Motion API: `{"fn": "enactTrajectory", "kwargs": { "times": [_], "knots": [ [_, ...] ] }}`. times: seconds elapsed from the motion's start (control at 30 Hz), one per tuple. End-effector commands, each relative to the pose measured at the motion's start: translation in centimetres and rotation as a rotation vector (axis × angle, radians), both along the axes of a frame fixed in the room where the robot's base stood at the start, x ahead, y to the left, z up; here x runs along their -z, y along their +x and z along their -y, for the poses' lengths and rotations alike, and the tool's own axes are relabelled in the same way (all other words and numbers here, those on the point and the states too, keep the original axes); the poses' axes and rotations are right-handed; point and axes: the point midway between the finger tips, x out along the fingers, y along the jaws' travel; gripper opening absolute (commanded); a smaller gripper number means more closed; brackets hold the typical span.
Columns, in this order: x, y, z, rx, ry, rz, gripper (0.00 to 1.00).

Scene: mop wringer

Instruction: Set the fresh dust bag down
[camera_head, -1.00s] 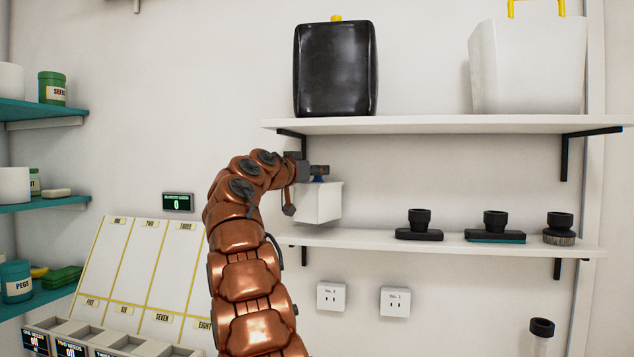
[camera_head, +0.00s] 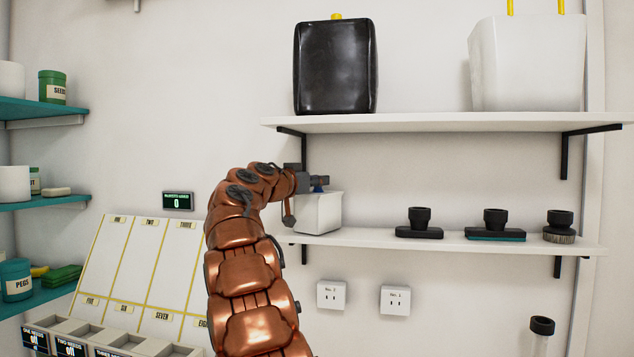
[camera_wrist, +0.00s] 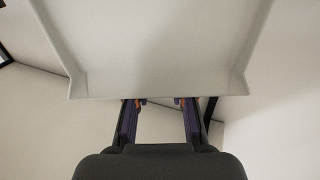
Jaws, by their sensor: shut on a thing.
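In the wrist view, a broad pale surface (camera_wrist: 155,45) fills the upper part beyond the gripper fingers (camera_wrist: 160,104). What the fingertips hold is mostly hidden there.
Black nozzle heads (camera_head: 420,224) and a round brush (camera_head: 559,227) stand further right on the lower shelf, with a clear stretch beside the bag. The upper shelf (camera_head: 440,124) overhangs, bearing a black container (camera_head: 335,68) and a white bin (camera_head: 527,65).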

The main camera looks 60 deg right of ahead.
Motion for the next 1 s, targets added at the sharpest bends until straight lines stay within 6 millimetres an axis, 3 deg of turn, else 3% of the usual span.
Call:
{"fn": "enactTrajectory", "kwargs": {
  "times": [0.13, 0.17, 0.4, 0.87, 1.0],
  "knots": [
    [0.4, 0.0, 0.0, 0.0, 0.0, 0.001, 0.0],
    [0.4, 0.0, 0.0, 0.0, 0.0, 0.001, 0.25],
    [0.3, 0.0, 0.0, 0.0, 0.0, 0.0, 0.49],
    [-0.2, 0.0, 0.0, 0.0, 0.0, -0.001, 0.49],
    [0.2, 0.1, -1.3, -0.002, -0.001, 0.001, 0.49]
  ]
}}
